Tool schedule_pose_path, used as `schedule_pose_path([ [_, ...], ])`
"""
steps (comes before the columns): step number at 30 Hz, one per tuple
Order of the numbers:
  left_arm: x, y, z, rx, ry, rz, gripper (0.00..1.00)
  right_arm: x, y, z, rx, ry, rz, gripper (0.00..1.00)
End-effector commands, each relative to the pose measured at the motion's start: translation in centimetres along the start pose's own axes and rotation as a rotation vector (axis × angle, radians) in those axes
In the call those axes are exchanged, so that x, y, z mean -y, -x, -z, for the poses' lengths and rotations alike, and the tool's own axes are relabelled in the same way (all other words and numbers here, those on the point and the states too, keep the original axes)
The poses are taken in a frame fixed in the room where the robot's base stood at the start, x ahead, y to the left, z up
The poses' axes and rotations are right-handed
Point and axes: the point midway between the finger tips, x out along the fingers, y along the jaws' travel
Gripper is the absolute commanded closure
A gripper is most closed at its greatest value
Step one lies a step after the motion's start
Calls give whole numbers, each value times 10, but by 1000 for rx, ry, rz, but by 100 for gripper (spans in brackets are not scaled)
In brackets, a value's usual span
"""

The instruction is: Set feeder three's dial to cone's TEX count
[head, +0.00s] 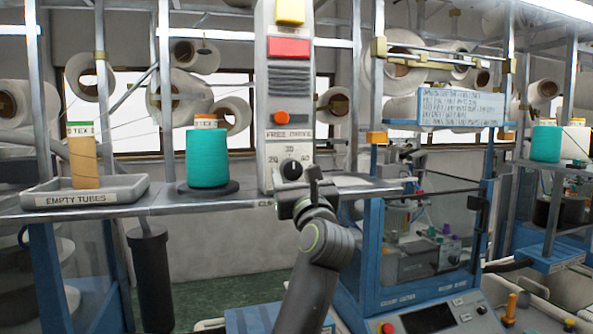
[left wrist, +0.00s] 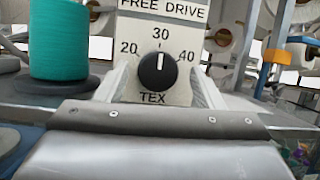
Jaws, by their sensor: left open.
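The dial (head: 291,169) is a black round knob low on a tall pale panel marked FREE DRIVE. In the left wrist view the knob (left wrist: 157,71) has 20, 30 and 40 around it and TEX below. Its white mark points up at 30. My left gripper (head: 299,190) is open just in front of the panel, its fingers at either side of the knob; I cannot tell whether they touch it. A teal cone (head: 208,158) stands upright on a dark round base left of the panel. Its top label is too small to read.
An EMPTY TUBES tray (head: 88,193) holding a brown tube (head: 83,160) sits on the shelf at left. The panel also carries an orange knob (head: 281,118) and a red block (head: 288,48). A blue-framed machine (head: 425,220) stands at right, with another teal cone (head: 546,144) beyond.

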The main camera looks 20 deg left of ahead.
Motion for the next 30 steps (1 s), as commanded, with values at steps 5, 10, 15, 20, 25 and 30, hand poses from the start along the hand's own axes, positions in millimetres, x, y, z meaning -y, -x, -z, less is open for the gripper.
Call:
schedule_pose_path([
  [5, 0, -1, 0, 1, 0, 0, 38, -3, 1, -5, 6, 0, -3, 0],
  [10, 0, 0, 0, 1, 0, 0, 48, -3, 1, -10, 13, 0, -4, 0],
  [15, 0, 0, 0, 0, 0, 0, 70, -3, 1, -10, 14, 0, -4, 0],
  [20, 0, 0, 0, 0, 0, 0, 83, -3, 1, -8, 11, 0, -3, 0],
  [25, 0, 0, 1, 1, 14, -6, 83, -2, -2, -7, 9, 0, -3, 0],
  [30, 0, 0, 3, 4, 67, -27, 83, -2, -9, -7, 9, 0, -3, 0],
])
